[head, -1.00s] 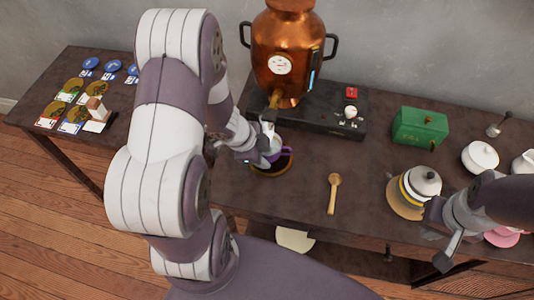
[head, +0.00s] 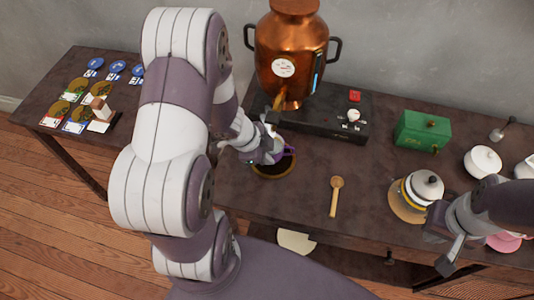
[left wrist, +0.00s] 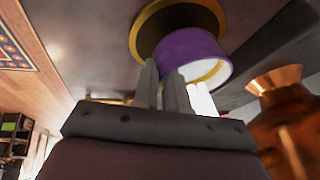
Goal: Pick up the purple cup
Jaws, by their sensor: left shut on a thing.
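The purple cup (head: 287,155) is in my left gripper (head: 275,150), partly hidden behind it, over a dark saucer with a gold rim (head: 258,174). In the left wrist view the purple cup (left wrist: 190,55), with a gold band at its edge, is beside the shut fingertips of the left gripper (left wrist: 163,78). The saucer (left wrist: 143,22) shows behind it, with the cup covering part of it. My right gripper (head: 442,248) is at the right, in front of the teapot. Its fingers look spread and empty.
A copper urn (head: 290,50) with a tap stands on a black base (head: 335,122) just behind the cup. Cards lie at far left.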

